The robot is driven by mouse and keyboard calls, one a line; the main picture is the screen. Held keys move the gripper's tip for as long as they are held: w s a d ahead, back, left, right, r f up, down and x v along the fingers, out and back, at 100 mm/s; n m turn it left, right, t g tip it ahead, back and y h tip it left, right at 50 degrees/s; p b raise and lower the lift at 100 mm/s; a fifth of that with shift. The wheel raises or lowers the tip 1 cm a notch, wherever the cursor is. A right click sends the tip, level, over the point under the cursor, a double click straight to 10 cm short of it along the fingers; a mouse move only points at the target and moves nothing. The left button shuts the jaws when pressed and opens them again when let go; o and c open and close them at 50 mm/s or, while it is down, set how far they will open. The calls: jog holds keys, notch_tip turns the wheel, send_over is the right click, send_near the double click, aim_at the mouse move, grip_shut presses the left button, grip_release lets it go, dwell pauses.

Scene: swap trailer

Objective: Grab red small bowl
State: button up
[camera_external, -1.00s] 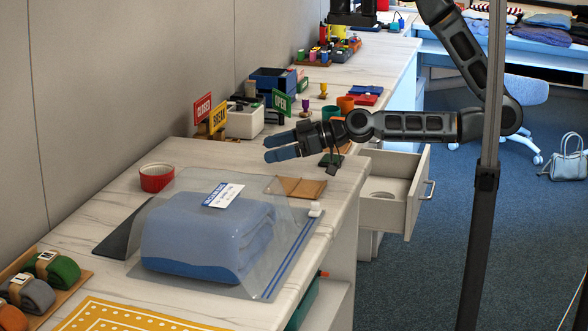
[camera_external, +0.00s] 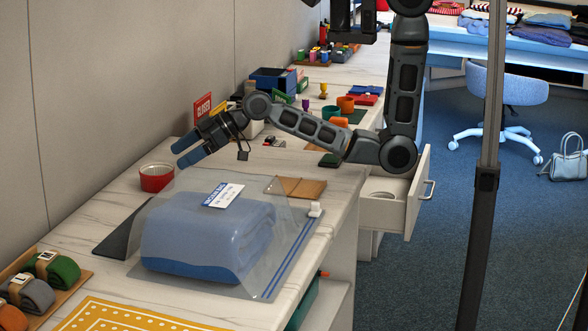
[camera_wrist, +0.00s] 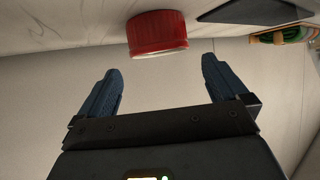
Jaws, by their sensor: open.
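The small red bowl (camera_external: 156,179) stands upright on the marble-patterned counter near the wall, in the left half of the external view. In the wrist view the red bowl (camera_wrist: 157,35) shows at the top middle, beyond the fingertips. My gripper (camera_external: 181,154) is open and empty, just above and to the right of the bowl, with its fingers pointing left and down. In the wrist view the two blue fingers (camera_wrist: 160,70) are spread apart, with the bowl ahead of the gap between them. I see no contact with the bowl.
A folded blue item in a clear bag (camera_external: 208,235) lies right in front of the bowl. Red and yellow signs (camera_external: 203,106) stand close behind my gripper. An open drawer (camera_external: 389,206) juts out from the counter.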

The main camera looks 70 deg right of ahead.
aim_at(162, 170)
jog(key=shift+f+p+x, duration=0.25)
jog(key=shift+p+x, duration=0.2)
jog(key=shift+x, duration=3.15)
jog(key=shift+s+d, duration=0.1)
jog(key=shift+d, duration=0.05)
jog(key=shift+c, duration=0.2)
jog(key=c, duration=0.8)
